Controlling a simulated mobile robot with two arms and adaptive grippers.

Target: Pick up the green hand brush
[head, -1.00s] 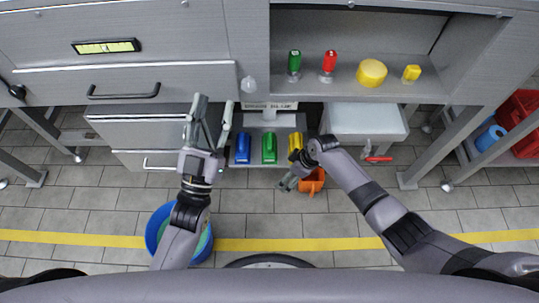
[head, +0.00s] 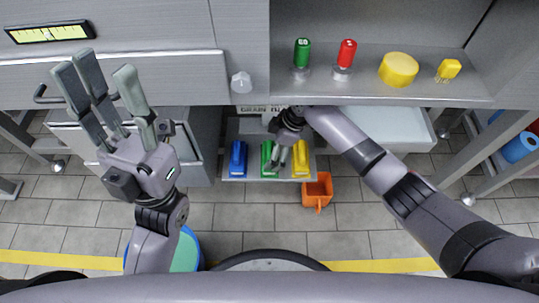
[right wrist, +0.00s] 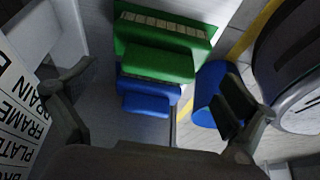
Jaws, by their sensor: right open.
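The green hand brush (head: 265,152) lies on a low grey shelf (head: 233,126), between a blue brush (head: 238,158) and a yellow brush (head: 300,160). My right gripper (head: 281,160) is over the green brush and partly hides it. My left gripper (head: 100,70) is open and empty at the left, before the drawers.
An orange bin (head: 316,190) stands on the floor right of the low shelf. A blue bucket (head: 190,250) is at the lower left. Above, an upper shelf (head: 375,93) holds green and red handled items, a yellow round piece and a small yellow brush.

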